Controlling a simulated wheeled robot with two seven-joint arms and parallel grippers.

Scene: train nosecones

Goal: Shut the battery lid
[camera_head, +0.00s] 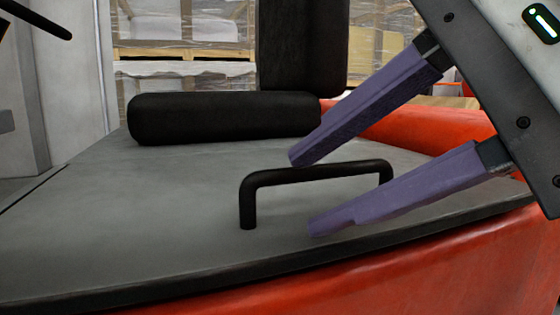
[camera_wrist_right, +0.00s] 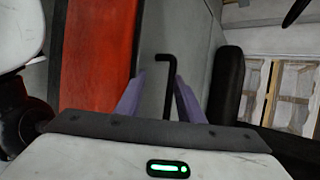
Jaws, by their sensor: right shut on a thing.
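The battery lid (camera_head: 170,220) is a wide grey panel with a dark edge, lying low and nearly flat above a red body. I cannot tell whether a gap is left under it. A black bar handle (camera_head: 272,178) stands up from the lid; it also shows in the right wrist view (camera_wrist_right: 167,88). My right gripper (camera_head: 304,193) reaches in from the right with its purple fingers on either side of the handle, shut on it. In the right wrist view, the fingers (camera_wrist_right: 160,77) flank the handle. My left gripper is not in view.
A black padded seat cushion (camera_head: 220,117) and upright backrest (camera_head: 303,45) stand behind the handle. The red body (camera_head: 400,265) runs along the near and right sides. Wrapped pallets (camera_head: 180,40) stand in the background. The lid's left part is clear.

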